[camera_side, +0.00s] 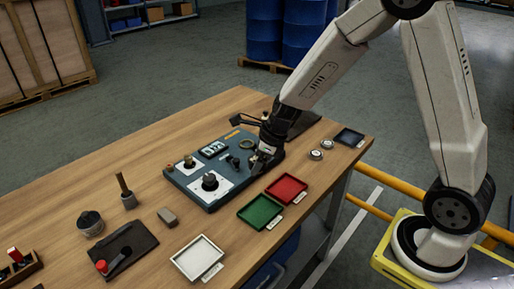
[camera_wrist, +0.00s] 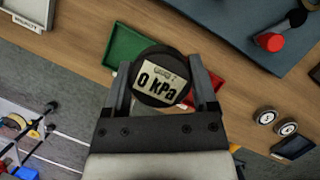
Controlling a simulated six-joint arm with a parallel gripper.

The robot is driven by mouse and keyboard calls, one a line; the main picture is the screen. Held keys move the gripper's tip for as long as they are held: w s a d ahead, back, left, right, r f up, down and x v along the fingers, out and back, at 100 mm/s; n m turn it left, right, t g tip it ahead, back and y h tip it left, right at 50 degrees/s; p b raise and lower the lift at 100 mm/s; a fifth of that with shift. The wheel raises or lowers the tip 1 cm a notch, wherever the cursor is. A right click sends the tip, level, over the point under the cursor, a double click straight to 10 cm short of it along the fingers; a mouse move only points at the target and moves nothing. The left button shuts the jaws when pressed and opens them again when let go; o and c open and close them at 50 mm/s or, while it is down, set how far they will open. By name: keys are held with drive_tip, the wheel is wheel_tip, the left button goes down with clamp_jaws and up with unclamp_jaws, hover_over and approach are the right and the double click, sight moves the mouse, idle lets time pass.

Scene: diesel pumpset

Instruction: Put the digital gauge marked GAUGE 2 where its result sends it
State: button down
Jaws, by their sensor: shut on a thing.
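My gripper (camera_wrist: 162,84) is shut on a round black digital gauge (camera_wrist: 163,77). In the side view my gripper (camera_side: 265,158) is at the right end of the blue panel (camera_side: 190,186), and the gauge is hard to make out there. The green tray (camera_side: 249,222) and red tray (camera_side: 286,178) lie on the table in front of the panel. In the wrist view the green tray (camera_wrist: 122,45) and red tray (camera_wrist: 217,88) show partly behind the gauge. A white tray (camera_side: 181,275) lies farther left.
Two small round dials (camera_side: 316,155) and a dark tray (camera_side: 349,131) are at the table's right end. A dark mat (camera_side: 146,236) with a red-ended tool, a grey block (camera_side: 167,216) and a lidded pot (camera_side: 90,222) stand left. Label cards sit beside the trays.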

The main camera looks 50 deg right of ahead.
hover_over(255, 212)
drive_tip(key=s, duration=0.1)
drive_tip(key=shift+d+f, duration=0.25)
drive_tip(key=shift+f, duration=0.4)
drive_tip(key=shift+d+f, duration=0.2)
drive_tip(key=shift+f, duration=0.4)
drive_tip(key=shift+f, duration=0.1)
drive_tip(key=shift+f, duration=3.5)
drive_tip(key=shift+f, duration=0.35)
unclamp_jaws()
drive_tip(key=shift+s, duration=0.1)
wheel_tip(255, 212, up, 7)
